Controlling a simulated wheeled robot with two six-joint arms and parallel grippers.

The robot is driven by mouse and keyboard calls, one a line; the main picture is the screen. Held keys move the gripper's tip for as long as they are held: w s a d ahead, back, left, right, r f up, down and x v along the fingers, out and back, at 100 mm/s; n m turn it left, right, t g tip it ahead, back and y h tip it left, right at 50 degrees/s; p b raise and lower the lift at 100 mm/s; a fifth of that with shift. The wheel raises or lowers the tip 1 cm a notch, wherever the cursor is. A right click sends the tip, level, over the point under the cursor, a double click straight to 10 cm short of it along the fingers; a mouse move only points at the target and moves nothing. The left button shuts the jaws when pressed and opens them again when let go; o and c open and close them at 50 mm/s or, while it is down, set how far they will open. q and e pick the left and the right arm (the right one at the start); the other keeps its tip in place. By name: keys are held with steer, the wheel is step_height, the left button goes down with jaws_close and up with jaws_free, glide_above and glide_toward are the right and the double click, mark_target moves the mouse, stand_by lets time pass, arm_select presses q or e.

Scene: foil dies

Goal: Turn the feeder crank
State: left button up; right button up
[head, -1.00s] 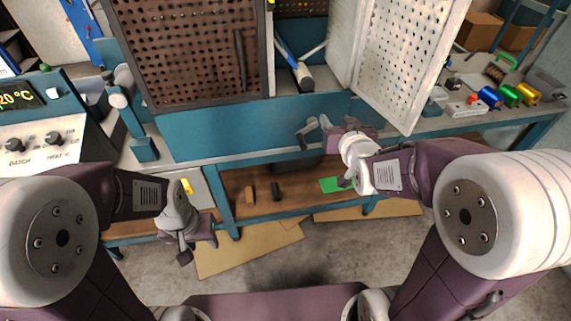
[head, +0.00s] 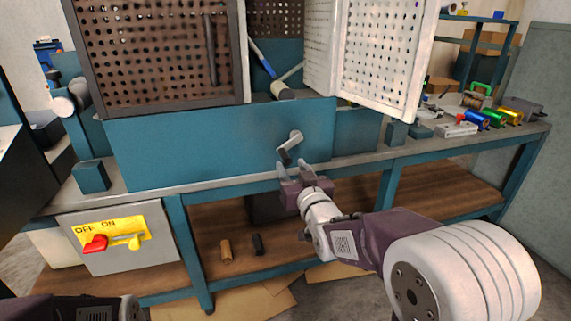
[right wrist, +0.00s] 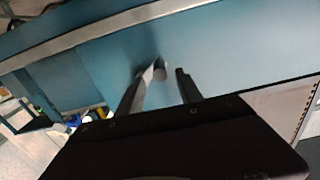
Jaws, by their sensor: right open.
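The feeder crank (head: 294,140) is a small grey arm with a dark handle end on the teal front panel of the machine. My right gripper (head: 292,168) is open, with its fingers pointing up at the crank from just below it in the head view. In the right wrist view, the crank's grey handle (right wrist: 159,71) shows between the two open fingertips (right wrist: 162,76), nearer the left finger. I cannot tell whether a finger touches it. My left gripper is out of view; only part of the left arm shows at the bottom left.
Pegboard panels (head: 155,55) stand above the teal panel (head: 200,150). A grey box with a yellow OFF/ON plate (head: 112,232) and red handle hangs at left. Coloured spools (head: 494,118) sit on the right bench.

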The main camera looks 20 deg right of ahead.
mark_target(286, 158)
steer(key=w+b, duration=0.1)
steer(key=w, duration=0.5)
steer(key=shift+a, duration=0.1)
jaws_close()
steer(key=shift+f, duration=0.1)
stand_by(1.0)
